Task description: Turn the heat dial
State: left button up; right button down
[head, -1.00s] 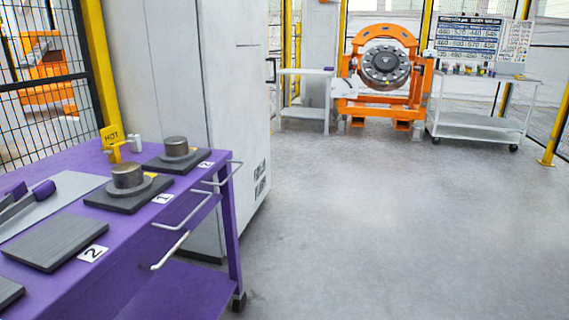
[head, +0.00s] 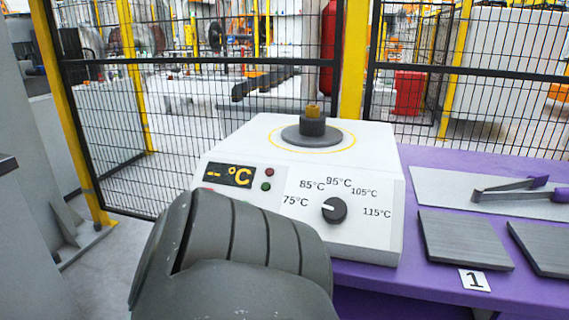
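The heat dial (head: 336,212) is a round dark knob on the sloped front of a white heater (head: 368,180). Its white mark points left, roughly toward the 75°C label (head: 295,201). Labels for 85, 95, 105 and 115°C curve around it to the right. The display (head: 229,175) shows dashes and °C in yellow. A red and a green round light or button sit beside it. One of my grey arm links fills the lower middle, in front of the heater's lower left. Neither gripper shows.
A dark round part with a brass-coloured top (head: 312,125) stands on the heater. The purple table (head: 450,157) holds a grey sheet with tongs (head: 510,188) and dark pads (head: 463,240) to the right. A mesh fence (head: 200,100) stands behind.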

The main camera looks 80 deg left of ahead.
aim_at(334, 209)
jog(key=u, duration=2.25)
